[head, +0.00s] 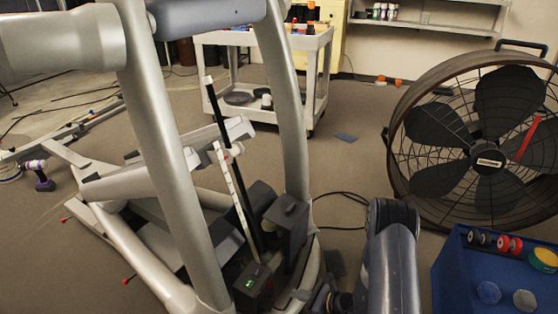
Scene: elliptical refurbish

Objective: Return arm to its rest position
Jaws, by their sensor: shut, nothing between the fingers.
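My arm (393,262) rises from the bottom edge right of centre, with its dark rounded elbow at the top. My gripper (319,298) appears as a small dark shape low in the picture, left of the arm. It is shut with nothing held. Its fingertips are hard to make out against the dark parts behind. It is close in view to the foot of the grey elliptical machine (165,150); I cannot tell whether they touch.
A large black fan (487,165) stands at right. A blue box (455,275) with weights and lids is at lower right. A white cart (315,75) stands behind. A drill (40,175) lies at left. Black cables (345,195) cross the floor near my elbow.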

